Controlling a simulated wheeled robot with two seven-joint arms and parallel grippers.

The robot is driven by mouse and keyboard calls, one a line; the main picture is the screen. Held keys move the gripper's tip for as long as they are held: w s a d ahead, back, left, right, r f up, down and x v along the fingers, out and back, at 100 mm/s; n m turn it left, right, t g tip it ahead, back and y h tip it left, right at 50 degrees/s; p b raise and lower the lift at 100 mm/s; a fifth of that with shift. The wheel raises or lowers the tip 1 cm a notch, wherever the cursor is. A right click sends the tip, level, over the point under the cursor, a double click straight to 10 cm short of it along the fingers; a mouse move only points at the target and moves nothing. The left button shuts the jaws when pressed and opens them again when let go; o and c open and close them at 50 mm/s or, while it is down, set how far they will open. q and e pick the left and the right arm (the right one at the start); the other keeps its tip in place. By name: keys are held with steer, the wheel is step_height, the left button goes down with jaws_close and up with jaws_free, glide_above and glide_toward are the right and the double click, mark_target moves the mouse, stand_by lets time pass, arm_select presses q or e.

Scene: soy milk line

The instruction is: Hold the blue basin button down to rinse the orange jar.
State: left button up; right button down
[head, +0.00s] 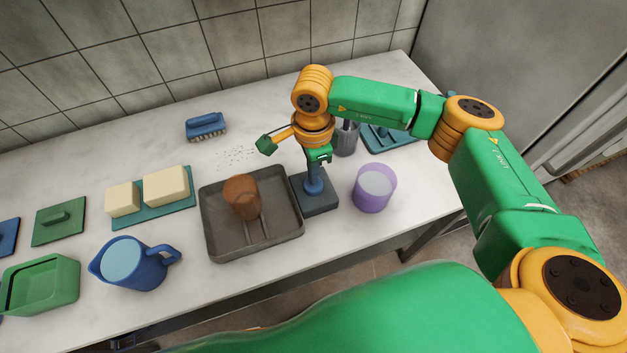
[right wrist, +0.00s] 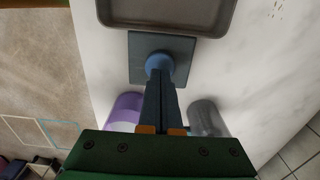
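The orange jar (head: 242,197) lies or leans inside the grey basin (head: 207,226); its exact tilt is hard to tell. The blue button (head: 315,188) stands on a dark square base (head: 321,205) just right of the basin. My right gripper (head: 314,174) points straight down over the button, its fingers together with nothing between them. In the right wrist view the fingertips (right wrist: 159,76) meet the blue button (right wrist: 159,60); they seem to touch its top. I cannot tell how far it is pressed. My left gripper is out of view.
A purple cup (head: 373,188) stands close right of the button base, and a grey cup (head: 346,139) behind. Left of the basin are a blue jug (head: 130,263), pale blocks on a teal tray (head: 154,215) and a green tub (head: 40,286). A brush (head: 206,126) lies behind.

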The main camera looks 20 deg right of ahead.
steer(key=shift+f, duration=0.15)
steer(key=shift+f+b, duration=1.15)
steer(key=shift+b, duration=0.1)
stand_by(2.4)
steer(key=shift+r+p, duration=2.2)
steer(key=shift+r, duration=1.45)
steer(key=shift+f, duration=0.1)
